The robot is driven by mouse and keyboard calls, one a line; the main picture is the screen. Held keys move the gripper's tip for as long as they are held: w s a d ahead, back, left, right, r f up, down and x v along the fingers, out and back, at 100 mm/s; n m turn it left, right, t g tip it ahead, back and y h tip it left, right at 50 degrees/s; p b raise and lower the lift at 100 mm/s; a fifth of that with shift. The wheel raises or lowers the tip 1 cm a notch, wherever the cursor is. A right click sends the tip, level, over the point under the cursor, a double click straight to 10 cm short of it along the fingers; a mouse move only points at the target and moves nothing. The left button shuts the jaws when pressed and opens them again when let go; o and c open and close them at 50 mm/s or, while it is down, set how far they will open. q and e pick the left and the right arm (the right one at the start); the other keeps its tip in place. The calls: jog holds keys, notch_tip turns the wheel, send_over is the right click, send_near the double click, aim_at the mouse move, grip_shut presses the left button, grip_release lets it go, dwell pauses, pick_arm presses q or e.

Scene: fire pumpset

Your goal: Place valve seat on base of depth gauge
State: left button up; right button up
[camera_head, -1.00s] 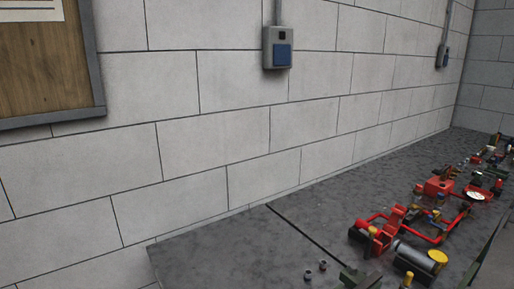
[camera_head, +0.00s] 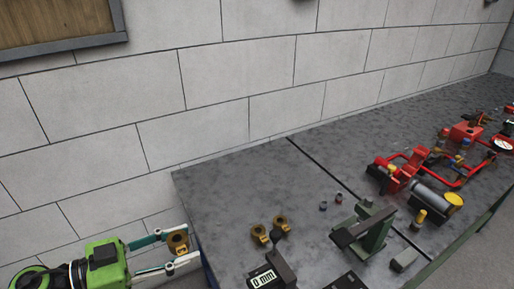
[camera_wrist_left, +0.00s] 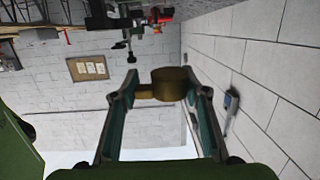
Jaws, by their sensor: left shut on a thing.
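My left gripper (camera_head: 178,248) is shut on a brass valve seat (camera_head: 177,240), just off the left edge of the table. In the left wrist view the valve seat (camera_wrist_left: 168,84) sits between the fingertips. The depth gauge (camera_head: 270,272), a dark device with a display reading 0 mm, stands at the near edge of the table, to the right of my gripper. Its lower part is cut off by the picture's bottom edge, so I cannot clearly make out its base. My right gripper is not in view.
Two similar brass parts (camera_head: 260,233) (camera_head: 281,223) lie on the grey table (camera_head: 240,190) behind the gauge. A dark green stand (camera_head: 366,226) and small grey nuts (camera_head: 338,197) are to the right. Red pump assemblies (camera_head: 398,172) fill the far right. The table's back left is clear.

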pick_arm(q)
jog(key=shift+w+d, duration=0.2)
jog(key=shift+w, duration=0.25)
jog(key=w+d+f, duration=0.7)
jog(key=w+d, duration=0.1)
jog(key=w, duration=0.3)
jog(key=shift+w+d+f, duration=0.15)
jog(key=shift+w+d, duration=0.15)
jog(key=shift+w, duration=0.05)
jog(key=shift+g, duration=0.3)
notch_tip(320, 180, down, 8)
jog(key=shift+r+b, duration=0.1)
jog(key=shift+b, duration=0.4)
jog(key=shift+f+p, duration=0.3)
jog(key=shift+p, duration=0.05)
jog(key=shift+f, duration=0.6)
